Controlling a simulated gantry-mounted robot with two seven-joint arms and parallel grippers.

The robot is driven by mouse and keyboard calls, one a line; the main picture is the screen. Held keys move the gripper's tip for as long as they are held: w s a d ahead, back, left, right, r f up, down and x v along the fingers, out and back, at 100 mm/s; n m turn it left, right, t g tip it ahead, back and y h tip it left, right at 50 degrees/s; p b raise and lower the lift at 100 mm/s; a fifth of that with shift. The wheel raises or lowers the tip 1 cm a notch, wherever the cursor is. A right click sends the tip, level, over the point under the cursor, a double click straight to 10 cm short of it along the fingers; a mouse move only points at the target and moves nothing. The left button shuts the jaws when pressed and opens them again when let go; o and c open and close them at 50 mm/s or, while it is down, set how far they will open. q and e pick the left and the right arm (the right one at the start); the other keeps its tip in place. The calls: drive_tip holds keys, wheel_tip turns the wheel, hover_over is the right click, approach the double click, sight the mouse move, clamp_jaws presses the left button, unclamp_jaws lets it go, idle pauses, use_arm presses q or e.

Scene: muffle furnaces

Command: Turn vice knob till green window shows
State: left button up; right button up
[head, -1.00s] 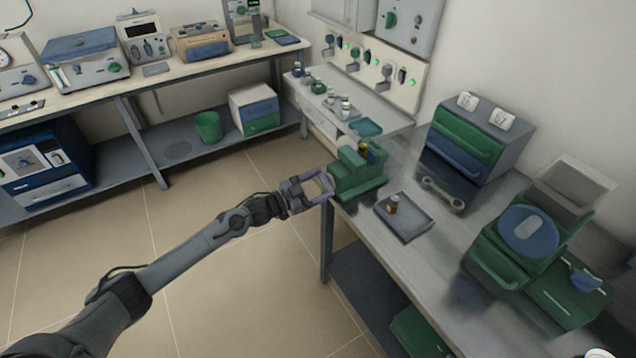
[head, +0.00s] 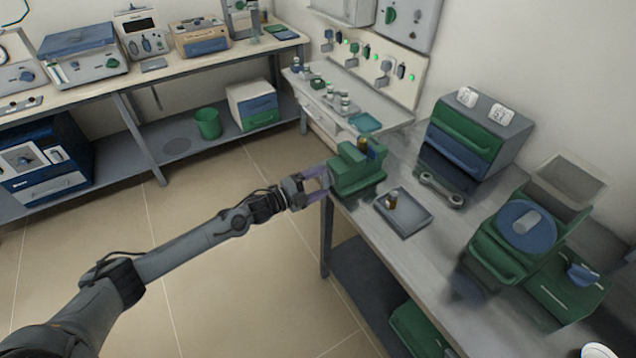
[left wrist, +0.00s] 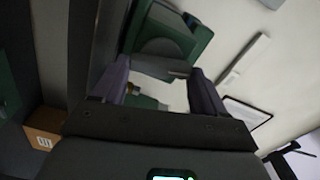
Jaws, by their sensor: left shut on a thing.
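The green vice (head: 358,172) stands at the near left corner of the right-hand bench. It also shows as a dark green block in the left wrist view (left wrist: 172,32). My left gripper (head: 324,182) reaches it from the left, its purple fingers at the vice's knob side. In the left wrist view the fingers (left wrist: 160,68) sit on either side of the grey knob (left wrist: 158,66), shut on it. The knob is mostly hidden by the fingers in the head view. I cannot make out a green window in either view. My right gripper is out of view.
A grey tray (head: 420,222) with a small brown bottle (head: 391,199) lies right of the vice, near a wrench (head: 441,190). A drawer cabinet (head: 470,137) and a green machine with a blue disc (head: 525,226) stand farther right. Open floor lies left of the bench.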

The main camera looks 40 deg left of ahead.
use_arm(q)
drive_tip(key=m+b, duration=0.1)
drive_tip(key=m, duration=0.4)
drive_tip(key=shift+f+m, duration=0.15)
drive_tip(key=shift+m, duration=0.25)
drive_tip(key=m+b, duration=0.1)
drive_tip(key=m, duration=0.4)
drive_tip(key=shift+f, duration=0.1)
drive_tip(key=shift+m, duration=0.4)
drive_tip(key=o, duration=1.1)
drive_tip(key=shift+c, duration=0.2)
drive_tip(key=shift+s+a, duration=0.1)
